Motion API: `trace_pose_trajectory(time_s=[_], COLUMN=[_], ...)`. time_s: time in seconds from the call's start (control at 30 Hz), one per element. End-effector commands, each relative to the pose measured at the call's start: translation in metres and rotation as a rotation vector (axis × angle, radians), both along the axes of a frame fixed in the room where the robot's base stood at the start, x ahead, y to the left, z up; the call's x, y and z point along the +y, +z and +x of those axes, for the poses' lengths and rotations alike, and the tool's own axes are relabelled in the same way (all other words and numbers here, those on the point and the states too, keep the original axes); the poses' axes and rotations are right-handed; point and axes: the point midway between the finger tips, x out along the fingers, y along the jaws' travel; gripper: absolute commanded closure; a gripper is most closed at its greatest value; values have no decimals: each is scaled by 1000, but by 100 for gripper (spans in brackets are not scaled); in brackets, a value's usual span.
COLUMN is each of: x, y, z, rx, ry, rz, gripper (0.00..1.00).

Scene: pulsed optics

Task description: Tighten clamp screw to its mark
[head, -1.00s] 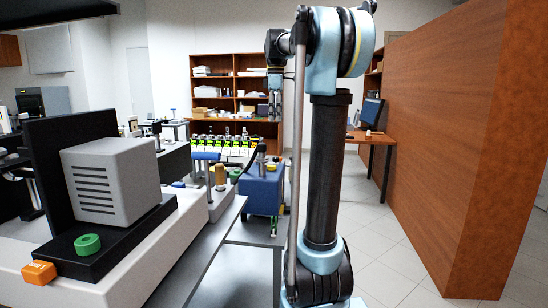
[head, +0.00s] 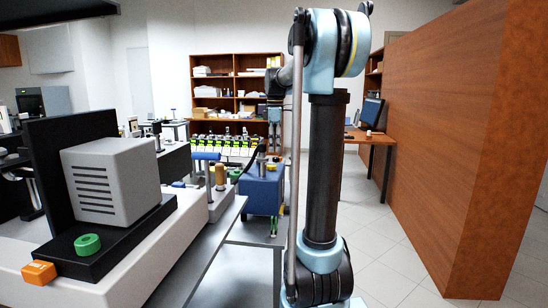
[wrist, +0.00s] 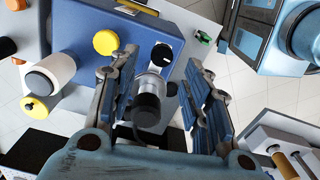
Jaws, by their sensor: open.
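My gripper (wrist: 163,62) is open in the wrist view, one finger on each side of a metal post with a black knob (wrist: 148,105). A gap shows between each finger and the knob, and nothing is held. The post stands over a blue box (wrist: 80,18). Which part is the clamp screw, and its mark, I cannot tell for certain. A black dial with a white line (wrist: 161,53) is just beyond the post. In the head view my gripper (head: 274,138) hangs pointing down above the blue box (head: 262,190).
The blue box also carries a yellow knob (wrist: 106,42). A white cylinder (wrist: 50,73) is left of the fingers. In the head view, a bench with a grey vented housing (head: 110,182) stands left, and a wooden partition (head: 470,130) right.

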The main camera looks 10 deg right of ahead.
Motion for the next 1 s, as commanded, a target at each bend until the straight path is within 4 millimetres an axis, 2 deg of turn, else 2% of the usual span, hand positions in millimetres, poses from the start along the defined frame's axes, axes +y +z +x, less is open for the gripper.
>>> trace_pose_trajectory(time_s=[0.1, 0.3, 0.7, 0.77, 0.9, 1.0], x=[0, 0, 0, 0, 0, 0], y=[-19, -39, -45, -45, -45, -45], z=[0, 0, 0, 0, 0, 0], rx=[0, 0, 0, 0, 0, -1], ry=[0, 0, -1, -1, -1, -1], rz=[0, 0, 0, 0, 0, 0], gripper=[56, 56, 56, 67, 99, 100])
